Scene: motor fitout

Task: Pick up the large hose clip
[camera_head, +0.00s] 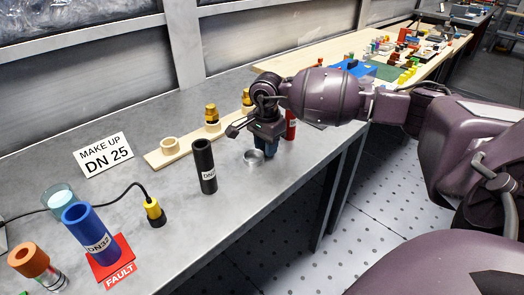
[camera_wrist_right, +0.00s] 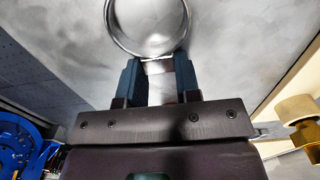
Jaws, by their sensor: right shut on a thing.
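The large hose clip (camera_head: 253,158) is a silvery metal ring at the bench's front part, just left of my right gripper (camera_head: 268,148). In the right wrist view the clip (camera_wrist_right: 148,57) shows as a round band beyond the fingertips, with its small tab or screw housing between them. My right gripper (camera_wrist_right: 159,78) is shut on that part of the clip. The ring appears at or very near the bench top; I cannot tell whether it is clear of it. My left gripper is not in view.
A black hose (camera_head: 204,165) stands left of the clip. A wooden board (camera_head: 180,151) with brass fittings lies behind. A blue hose (camera_head: 90,235), a red FAULT card (camera_head: 118,264) and a yellow-black plug (camera_head: 155,212) are at the left. A red cylinder (camera_head: 291,128) stands right of the gripper.

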